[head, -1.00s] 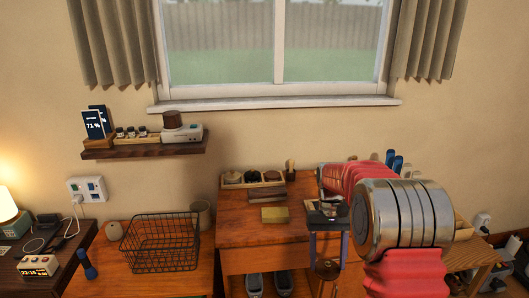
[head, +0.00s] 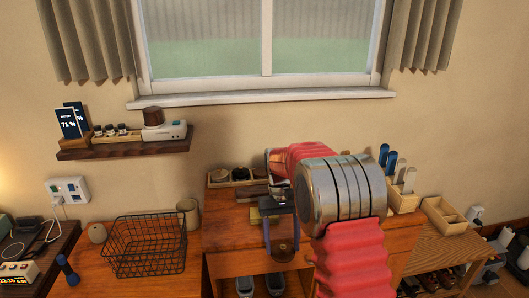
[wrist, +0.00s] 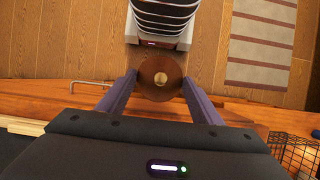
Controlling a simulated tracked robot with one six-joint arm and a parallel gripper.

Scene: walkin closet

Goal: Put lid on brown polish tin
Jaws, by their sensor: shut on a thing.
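A tray (head: 236,184) at the back of the cabinet top holds several round dark and pale items. I cannot tell which one is the brown polish tin. My arm hides part of the cabinet top to the right.
A yellowish block (head: 256,215) lies on the cabinet top (head: 224,232), partly behind my gripper. A wire basket (head: 145,245) and a cup (head: 188,212) stand to the left. Shoes (head: 245,285) sit in the cabinet below. A wooden box (head: 402,200) with brushes stands right of my arm.

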